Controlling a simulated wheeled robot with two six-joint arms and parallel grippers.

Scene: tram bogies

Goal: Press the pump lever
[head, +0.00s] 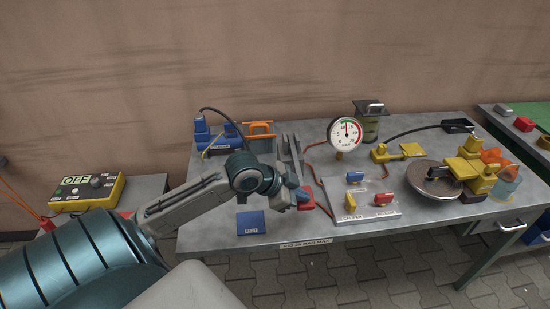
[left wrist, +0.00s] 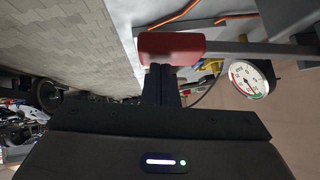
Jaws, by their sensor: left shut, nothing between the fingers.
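The pump lever's red grip (head: 306,197) is at the end of a grey bar over the front half of the table. In the left wrist view the red grip (left wrist: 170,46) lies just past my fingertips, with its grey bar running to the right. My left gripper (head: 298,197) is shut and empty, right beside the red grip. Its closed fingers (left wrist: 161,75) point at the grip and overlap its edge in the picture; I cannot tell if they touch. A round gauge (head: 344,133) stands behind on the table and also shows in the wrist view (left wrist: 246,80). My right gripper is not in view.
A blue pad (head: 251,223) lies at the table's front left. A panel (head: 362,212) with blue, yellow and red levers is right of the gripper. A round disc (head: 433,183) and yellow fixture (head: 470,165) stand farther right. An orange hose (head: 318,165) runs behind.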

